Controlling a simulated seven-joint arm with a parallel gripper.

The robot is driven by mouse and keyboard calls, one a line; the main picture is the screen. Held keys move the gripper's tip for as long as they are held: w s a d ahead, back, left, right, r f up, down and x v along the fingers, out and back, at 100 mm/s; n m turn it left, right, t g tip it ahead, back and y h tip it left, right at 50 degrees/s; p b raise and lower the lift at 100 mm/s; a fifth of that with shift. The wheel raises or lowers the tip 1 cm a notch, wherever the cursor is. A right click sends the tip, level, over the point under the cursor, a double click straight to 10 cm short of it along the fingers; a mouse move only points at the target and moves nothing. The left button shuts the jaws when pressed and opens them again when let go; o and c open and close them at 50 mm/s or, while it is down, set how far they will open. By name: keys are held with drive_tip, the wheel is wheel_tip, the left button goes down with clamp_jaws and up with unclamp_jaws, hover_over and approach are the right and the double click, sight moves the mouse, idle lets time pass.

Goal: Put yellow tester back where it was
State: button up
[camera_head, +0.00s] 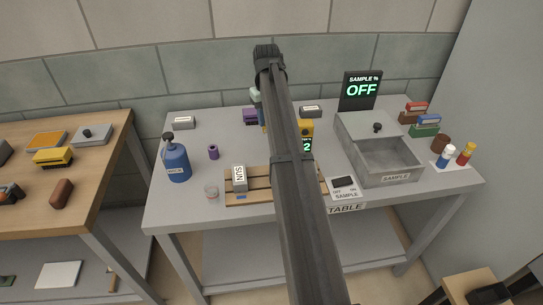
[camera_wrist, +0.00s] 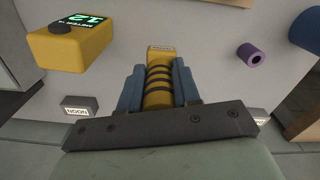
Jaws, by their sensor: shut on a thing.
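A yellow, dark-ringed grip with a pale label at its far end, apparently the yellow tester (camera_wrist: 158,98), is between the two blue fingers of my gripper (camera_wrist: 158,75). The gripper is shut on it. Whether its lower end touches the table cannot be told. A yellow box with a green-digit display (camera_wrist: 68,47) stands apart to the left in the wrist view; the digits read 12 upside down. In the head view this yellow box (camera_head: 306,127) shows just right of my arm, which hides most of my gripper and the held tester.
A small labelled block (camera_wrist: 76,106) and a purple cylinder (camera_wrist: 251,54) stand near my gripper. A blue bottle (camera_head: 175,163), a wooden rack (camera_head: 262,197) with a SUN block, and a grey SAMPLE box (camera_head: 390,178) stand on the grey table. The sign (camera_head: 361,88) reads OFF.

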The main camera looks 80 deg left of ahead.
drive_tip(key=shift+w+d+f, duration=0.3)
drive_tip(key=shift+w+d, duration=0.3)
drive_tip(key=shift+w+f, duration=0.1)
drive_tip(key=shift+f, duration=4.8)
drive_tip(key=shift+f, duration=0.1)
drive_tip(key=o, duration=0.9)
drive_tip(key=shift+o, duration=0.2)
wheel_tip(320, 180, up, 12)
drive_tip(key=shift+r, duration=0.15)
